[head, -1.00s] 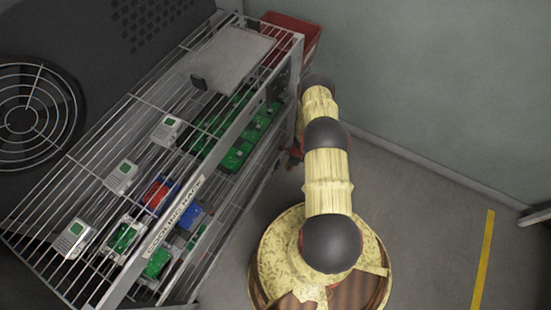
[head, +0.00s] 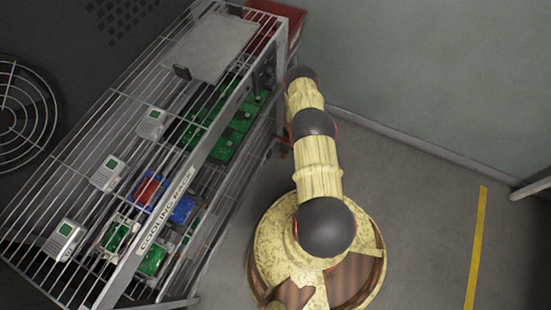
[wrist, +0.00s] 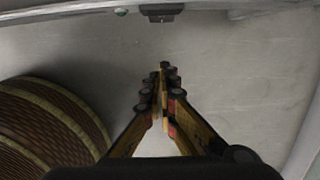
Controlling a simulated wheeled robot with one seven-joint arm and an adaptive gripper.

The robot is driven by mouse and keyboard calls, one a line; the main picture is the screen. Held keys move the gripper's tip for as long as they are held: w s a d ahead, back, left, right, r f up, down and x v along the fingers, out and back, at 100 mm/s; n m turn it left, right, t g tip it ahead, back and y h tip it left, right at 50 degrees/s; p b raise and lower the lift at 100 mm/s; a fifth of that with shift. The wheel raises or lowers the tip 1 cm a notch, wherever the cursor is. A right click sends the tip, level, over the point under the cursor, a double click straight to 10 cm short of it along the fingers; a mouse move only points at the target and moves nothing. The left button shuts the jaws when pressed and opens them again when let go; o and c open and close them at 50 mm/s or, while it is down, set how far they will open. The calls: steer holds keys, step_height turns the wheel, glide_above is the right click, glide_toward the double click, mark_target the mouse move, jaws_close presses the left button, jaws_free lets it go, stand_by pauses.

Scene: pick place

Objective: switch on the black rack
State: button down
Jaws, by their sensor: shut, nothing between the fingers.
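The rack (head: 215,140) in the head view is a grey metal wire rack with a label reading "COOLING RACK", not black. My gripper does not show in the head view.
Several white devices with small screens (head: 109,172) and green circuit boards (head: 152,260) lie on the rack. A dark surface with a round fan guard (head: 22,115) is at left. A red bin (head: 280,20) stands behind the rack. Floor at right, with a yellow line (head: 476,245), is clear.

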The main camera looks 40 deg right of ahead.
mark_target(270, 154)
steer(key=w+a+f+b, duration=0.1)
steer(key=w+f+b, duration=0.3)
steer(key=f+b, duration=0.1)
steer(key=shift+w+a+f+b, duration=0.2)
steer(key=shift+a+f+b, duration=0.2)
steer(key=shift+f, duration=0.35)
steer(key=p, duration=0.4)
steer(key=shift+w+a+r+t, duration=0.1)
steer(key=shift+t, duration=0.3)
steer(key=shift+w+p, duration=0.1)
steer(key=shift+p, duration=0.4)
steer(key=shift+w+f, duration=0.1)
steer(key=shift+f, duration=0.25)
